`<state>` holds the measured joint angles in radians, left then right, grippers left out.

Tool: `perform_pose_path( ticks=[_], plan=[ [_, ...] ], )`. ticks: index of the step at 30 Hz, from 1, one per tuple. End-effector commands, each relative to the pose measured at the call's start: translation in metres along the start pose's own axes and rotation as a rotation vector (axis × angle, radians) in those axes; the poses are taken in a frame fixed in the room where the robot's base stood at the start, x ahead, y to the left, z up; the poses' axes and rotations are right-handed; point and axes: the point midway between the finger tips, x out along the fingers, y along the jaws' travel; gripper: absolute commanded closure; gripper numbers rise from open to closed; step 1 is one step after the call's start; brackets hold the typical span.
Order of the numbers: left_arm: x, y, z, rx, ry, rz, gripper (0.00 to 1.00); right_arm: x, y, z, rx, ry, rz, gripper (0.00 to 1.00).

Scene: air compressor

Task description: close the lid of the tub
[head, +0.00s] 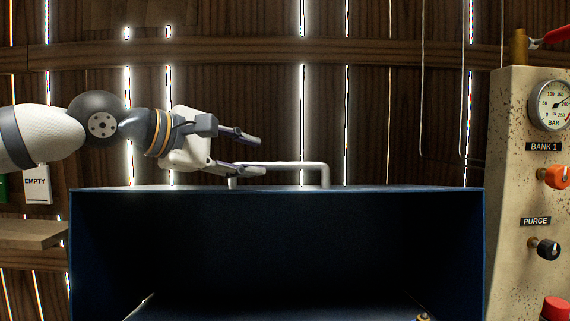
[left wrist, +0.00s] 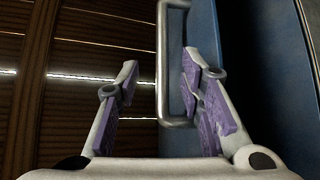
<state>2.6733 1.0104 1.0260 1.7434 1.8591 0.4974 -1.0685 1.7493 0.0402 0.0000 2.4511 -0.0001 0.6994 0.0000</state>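A dark blue, box-shaped hollow with a thin rim (head: 275,189) fills the lower middle of the head view. It looks like the tub's raised lid, inner side toward me; I cannot tell where lid and tub meet. A pale metal bar handle (head: 300,163) stands at its top edge. My left gripper (head: 259,155) is open at the handle's left part, fingers pointing right. In the left wrist view the handle (left wrist: 162,60) lies between the open fingers, close to the right-hand one, with the blue panel (left wrist: 205,30) beside it. Contact is unclear. My right gripper is out of view.
A rusty beige panel (head: 510,185) with a gauge (head: 549,105) and knobs stands close at the right. A plank wall (head: 250,55) is behind. A wooden shelf (head: 30,234) and an "EMPTY" tag (head: 37,183) are at the left.

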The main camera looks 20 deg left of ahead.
Motion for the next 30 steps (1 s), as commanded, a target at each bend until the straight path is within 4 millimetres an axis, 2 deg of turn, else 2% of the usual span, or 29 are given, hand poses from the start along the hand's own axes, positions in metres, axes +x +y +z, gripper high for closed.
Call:
perform_pose_path(
  ticks=[1,6,10,14,21,26,30],
  plan=[
    [0.016,-0.004,-0.001,0.000,0.002,-0.009,0.65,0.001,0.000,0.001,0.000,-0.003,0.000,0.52],
    [0.059,-0.005,-0.002,-0.001,0.002,-0.009,0.65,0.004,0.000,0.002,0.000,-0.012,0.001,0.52],
    [0.080,-0.005,-0.002,-0.002,0.003,-0.009,0.65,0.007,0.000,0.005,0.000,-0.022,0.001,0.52],
    [0.088,-0.003,-0.001,-0.002,0.001,-0.004,0.65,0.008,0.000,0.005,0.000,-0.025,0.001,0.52],
    [0.088,-0.002,-0.001,-0.001,0.001,-0.002,0.65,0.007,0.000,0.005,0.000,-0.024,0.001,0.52],
    [0.088,-0.002,-0.001,-0.001,0.001,-0.002,1.00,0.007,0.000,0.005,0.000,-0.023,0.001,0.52],
    [0.088,-0.002,-0.001,-0.001,0.001,-0.002,1.00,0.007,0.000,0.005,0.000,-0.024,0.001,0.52]
  ],
)
